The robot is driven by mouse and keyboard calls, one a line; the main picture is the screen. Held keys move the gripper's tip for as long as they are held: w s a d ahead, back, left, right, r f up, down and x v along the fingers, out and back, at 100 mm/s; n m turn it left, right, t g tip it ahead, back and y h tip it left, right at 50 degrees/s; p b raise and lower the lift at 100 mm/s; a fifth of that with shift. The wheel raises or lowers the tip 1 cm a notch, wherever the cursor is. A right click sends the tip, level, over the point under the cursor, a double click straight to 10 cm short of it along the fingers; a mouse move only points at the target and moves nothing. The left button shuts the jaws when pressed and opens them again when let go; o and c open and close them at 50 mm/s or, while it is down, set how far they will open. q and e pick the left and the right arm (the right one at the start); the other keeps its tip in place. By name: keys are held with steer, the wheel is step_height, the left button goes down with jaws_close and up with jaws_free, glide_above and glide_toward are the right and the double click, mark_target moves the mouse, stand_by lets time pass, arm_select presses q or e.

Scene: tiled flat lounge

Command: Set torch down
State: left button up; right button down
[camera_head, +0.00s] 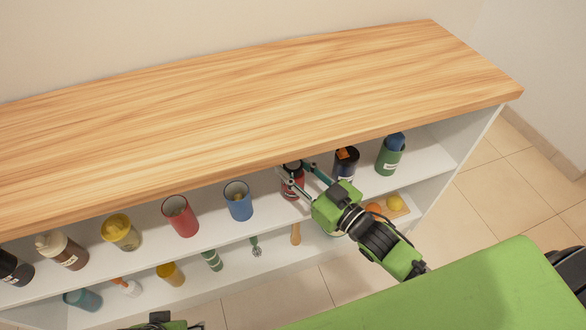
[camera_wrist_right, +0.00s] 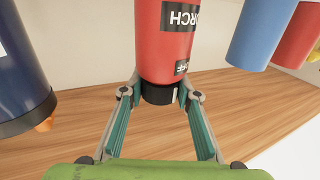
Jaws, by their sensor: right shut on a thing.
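The torch (camera_head: 293,187) is a red cylinder with a black end, upright in the upper shelf bay below the wooden top. In the right wrist view, which looks upside down, the torch (camera_wrist_right: 164,45) shows a black label reading TORCH and a smaller one that seems to read OFF. My right gripper (camera_head: 296,178) reaches in from the front. In the wrist view its teal fingers (camera_wrist_right: 157,94) are on either side of the torch near its black end, shut on it. The torch's base is hidden, so I cannot tell if it touches the shelf.
On the upper shelf (camera_head: 431,159), a blue cup (camera_head: 239,206) stands left of the torch and a dark container (camera_head: 345,166) right of it, with a green one (camera_head: 389,160) beyond. The wooden top (camera_head: 250,100) overhangs and is bare. Several items fill the lower shelf.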

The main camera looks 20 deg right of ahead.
arm_select(q)
steer(key=shift+r, duration=0.1)
arm_select(e)
steer(key=c, duration=1.5)
jaws_free()
steer(key=shift+f, duration=0.15)
arm_select(q)
steer(key=shift+r, duration=0.1)
arm_select(e)
steer(key=shift+s, duration=0.15)
arm_select(q)
step_height(320, 180, down, 5)
steer(key=shift+s+f+p, duration=0.15)
steer(key=shift+p, duration=0.6)
arm_select(e)
steer(key=v, duration=1.1)
steer(key=shift+s+d, duration=0.2)
steer(key=shift+s, duration=0.1)
